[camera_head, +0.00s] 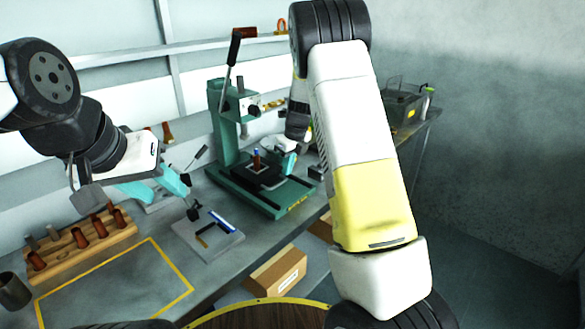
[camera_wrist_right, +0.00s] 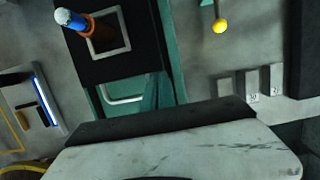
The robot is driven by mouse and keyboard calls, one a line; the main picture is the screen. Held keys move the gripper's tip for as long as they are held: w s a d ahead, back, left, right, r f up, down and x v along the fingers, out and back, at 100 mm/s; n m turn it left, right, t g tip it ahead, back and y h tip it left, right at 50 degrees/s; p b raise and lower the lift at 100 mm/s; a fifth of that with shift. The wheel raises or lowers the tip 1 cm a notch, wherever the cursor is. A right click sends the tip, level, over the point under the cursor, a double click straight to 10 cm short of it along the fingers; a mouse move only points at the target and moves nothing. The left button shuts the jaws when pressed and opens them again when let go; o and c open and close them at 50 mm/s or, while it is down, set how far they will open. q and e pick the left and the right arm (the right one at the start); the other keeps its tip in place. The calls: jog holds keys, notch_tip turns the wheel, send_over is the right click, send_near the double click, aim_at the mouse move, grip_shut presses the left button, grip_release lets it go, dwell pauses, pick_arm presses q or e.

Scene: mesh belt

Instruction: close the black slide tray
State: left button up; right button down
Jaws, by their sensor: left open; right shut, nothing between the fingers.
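The black slide tray (camera_head: 262,180) lies on the base of the green press (camera_head: 222,120). In the right wrist view the tray (camera_wrist_right: 118,69) carries a square-rimmed holder with a blue-topped piece (camera_wrist_right: 72,20) in a copper-coloured ring. A pale curved bar (camera_wrist_right: 122,99), perhaps a handle, shows at its near end. My right gripper (camera_head: 282,146) is shut and empty, beside the press and partly hidden by my right arm; its dark front edge (camera_wrist_right: 165,120) crosses the wrist view below the tray. Contact cannot be told. My left gripper (camera_head: 90,194) is open, far left of the press.
A wooden rack (camera_head: 84,243) with several copper-coloured pegs stands at the left. A grey plate (camera_head: 222,244) with a blue-white bar lies before the press. A yellow-outlined area (camera_head: 110,290) of the bench is clear. A cardboard box (camera_head: 277,272) sits below the bench edge.

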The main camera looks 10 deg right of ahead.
aim_at(274, 164)
jog(key=w+a, duration=0.1)
jog(key=w, duration=0.1)
jog(key=w+a, duration=0.2)
jog(key=shift+w+a+r, duration=0.1)
jog(key=shift+w+a, duration=0.15)
jog(key=shift+a, duration=0.1)
